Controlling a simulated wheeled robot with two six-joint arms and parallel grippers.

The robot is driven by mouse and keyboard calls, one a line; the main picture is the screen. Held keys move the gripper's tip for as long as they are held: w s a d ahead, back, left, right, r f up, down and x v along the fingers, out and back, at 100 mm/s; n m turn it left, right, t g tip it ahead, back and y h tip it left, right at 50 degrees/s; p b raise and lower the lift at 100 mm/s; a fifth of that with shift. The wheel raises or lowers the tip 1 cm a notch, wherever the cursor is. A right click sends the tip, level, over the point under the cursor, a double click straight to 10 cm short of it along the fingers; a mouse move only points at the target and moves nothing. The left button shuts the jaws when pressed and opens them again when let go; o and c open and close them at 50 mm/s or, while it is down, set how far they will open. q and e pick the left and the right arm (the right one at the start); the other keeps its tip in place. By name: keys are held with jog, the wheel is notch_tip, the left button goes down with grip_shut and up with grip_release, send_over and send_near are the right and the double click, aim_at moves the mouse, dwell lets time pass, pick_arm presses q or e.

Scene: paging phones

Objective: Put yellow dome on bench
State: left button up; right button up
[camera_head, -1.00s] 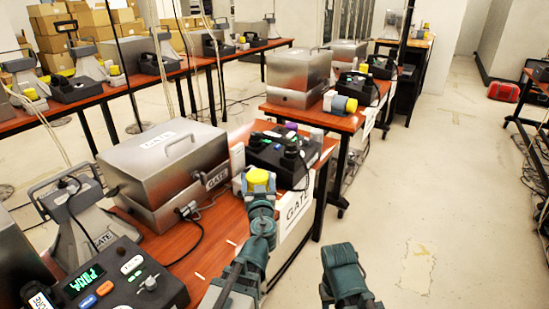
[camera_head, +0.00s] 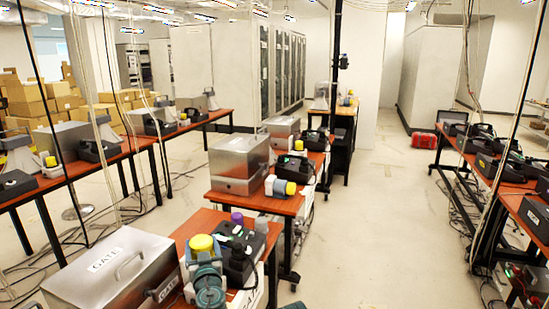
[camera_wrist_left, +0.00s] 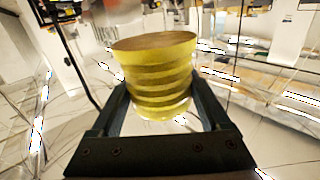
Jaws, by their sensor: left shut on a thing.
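A yellow dome (camera_head: 202,245) shows above my left gripper (camera_head: 206,268) at the lower middle of the head view. In the left wrist view, the ribbed yellow dome (camera_wrist_left: 155,75) sits between the two dark fingers of my left gripper (camera_wrist_left: 160,100), which is shut on it. The dome appears held up in the air. In the head view it overlaps the near red-brown bench (camera_head: 203,220), and its height above the bench cannot be told. My right gripper is not in view.
A metal box marked GATE (camera_head: 105,270) stands left of the dome, and a black phone unit (camera_head: 240,252) stands just right of it. A second bench (camera_head: 265,203) stands beyond, with another yellow-topped item (camera_head: 290,188). Open floor (camera_head: 370,230) lies to the right.

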aim_at(200, 238)
pick_arm(q)
notch_tip(200, 238, up, 3)
jog(key=shift+r+p, duration=0.1)
jog(key=shift+p, duration=0.7)
notch_tip(200, 238, down, 23)
jog(key=b, duration=2.2)
jog(key=shift+r, duration=0.2)
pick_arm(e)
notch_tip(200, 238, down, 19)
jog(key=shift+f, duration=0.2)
pick_arm(q)
jog(key=shift+w, duration=0.1)
